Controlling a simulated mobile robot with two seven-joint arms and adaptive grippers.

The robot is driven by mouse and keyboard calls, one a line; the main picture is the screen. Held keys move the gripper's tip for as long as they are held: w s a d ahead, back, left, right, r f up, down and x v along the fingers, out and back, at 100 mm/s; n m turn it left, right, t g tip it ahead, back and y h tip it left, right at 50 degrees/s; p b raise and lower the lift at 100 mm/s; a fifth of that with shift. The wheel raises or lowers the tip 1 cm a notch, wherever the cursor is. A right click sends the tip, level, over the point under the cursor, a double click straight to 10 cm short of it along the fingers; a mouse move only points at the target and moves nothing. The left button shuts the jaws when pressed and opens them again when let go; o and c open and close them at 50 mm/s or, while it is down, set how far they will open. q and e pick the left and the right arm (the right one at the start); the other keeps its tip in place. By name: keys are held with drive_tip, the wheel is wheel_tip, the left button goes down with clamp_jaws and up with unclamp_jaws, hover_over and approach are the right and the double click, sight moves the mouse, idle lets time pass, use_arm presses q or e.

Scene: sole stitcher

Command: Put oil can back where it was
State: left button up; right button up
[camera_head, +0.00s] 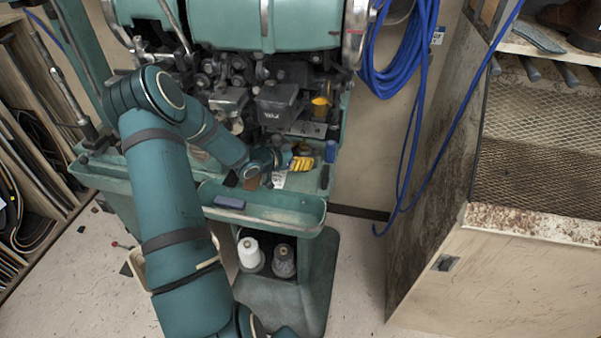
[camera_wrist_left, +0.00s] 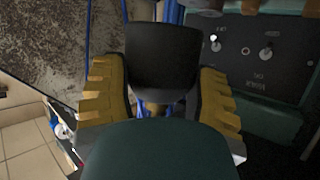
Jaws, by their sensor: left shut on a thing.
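My left gripper (camera_head: 301,163), with yellow fingers, is in front of the green stitching machine (camera_head: 265,25), above its tray shelf. In the left wrist view, the yellow fingers of my left gripper (camera_wrist_left: 160,95) stand either side of a dark piece, which looks like part of the oil can (camera_wrist_left: 165,58). Small blue and yellow bits show below it. The fingers and my wrist hide most of the held thing in the head view. A small blue cylinder (camera_head: 331,151) shows just right of the fingertips; I cannot tell whether they touch. My right gripper is not in view.
The machine's front tray (camera_head: 290,221) holds a dark blue block (camera_head: 230,202). White (camera_head: 250,254) and grey (camera_head: 284,261) thread spools stand below. A yellow-orange piece (camera_head: 320,107) is on the machine. Blue cable (camera_head: 405,65) hangs beside it. A worn cabinet (camera_head: 490,265) stands right.

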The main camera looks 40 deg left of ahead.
use_arm(q)
drive_tip(key=f, duration=0.3)
drive_tip(key=shift+s+d+f+b, duration=0.1)
drive_tip(key=shift+s+f+b, duration=0.1)
drive_tip(key=shift+f+b, duration=0.1)
drive_tip(key=f, duration=0.3)
drive_tip(key=shift+w+f+b, duration=0.2)
drive_tip(key=shift+f+b, duration=0.05)
drive_tip(key=shift+b, duration=0.15)
drive_tip(key=shift+r, duration=0.15)
drive_tip(key=o, duration=0.6)
drive_tip(key=shift+f, duration=0.25)
drive_tip(key=o, duration=0.4)
drive_tip(key=shift+r, duration=0.15)
